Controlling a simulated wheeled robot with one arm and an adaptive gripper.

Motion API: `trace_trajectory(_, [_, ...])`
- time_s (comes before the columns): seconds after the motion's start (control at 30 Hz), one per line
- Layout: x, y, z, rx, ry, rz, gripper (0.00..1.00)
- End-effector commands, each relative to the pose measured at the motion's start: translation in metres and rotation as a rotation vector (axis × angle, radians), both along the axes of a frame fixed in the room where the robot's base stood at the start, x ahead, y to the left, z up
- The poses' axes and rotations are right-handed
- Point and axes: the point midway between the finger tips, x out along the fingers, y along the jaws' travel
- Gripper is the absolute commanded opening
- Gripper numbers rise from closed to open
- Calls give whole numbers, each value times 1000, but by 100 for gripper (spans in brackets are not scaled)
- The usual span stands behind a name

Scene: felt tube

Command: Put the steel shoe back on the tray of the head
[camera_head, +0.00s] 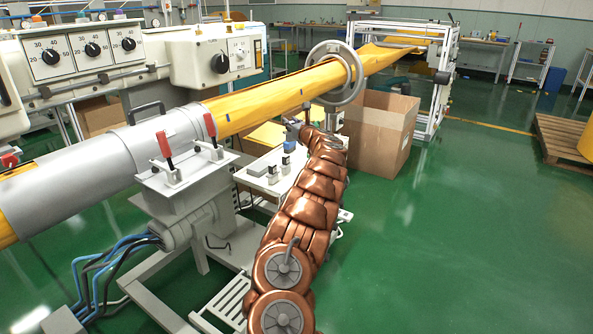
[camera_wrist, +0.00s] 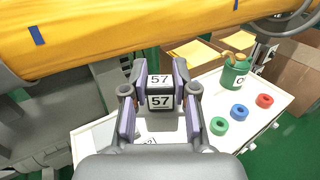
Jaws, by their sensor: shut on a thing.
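My gripper (camera_wrist: 160,92) is shut on a small dark block with white faces marked 57, the steel shoe (camera_wrist: 160,101), in the wrist view. It is held between the two fingers, above a white surface. In the head view my gripper (camera_head: 293,127) is small, near the orange tube (camera_head: 275,100), and the shoe is hard to make out. The grey metal head (camera_head: 140,150) encloses the tube at left. A flat pale plate (camera_head: 180,183) with red-handled clamps sits on its near side. I cannot tell which surface is the head's tray.
Small blocks (camera_head: 272,175) stand on the white bench (camera_head: 250,178) below the tube. A steel ring (camera_head: 336,75) surrounds the tube.

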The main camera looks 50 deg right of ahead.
Motion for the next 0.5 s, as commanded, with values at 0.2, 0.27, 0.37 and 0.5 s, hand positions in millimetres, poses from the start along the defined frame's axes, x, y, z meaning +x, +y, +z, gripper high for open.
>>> trace_trajectory(0.2, [-5, -52, -33, -7, 3, -158, 0])
trace_trajectory(0.27, [-5, -60, -33, -7, 3, -187, 0])
trace_trajectory(0.37, [-6, -70, -36, -2, 3, -227, 0])
trace_trajectory(0.5, [-6, -77, -35, -2, -3, -258, 0])
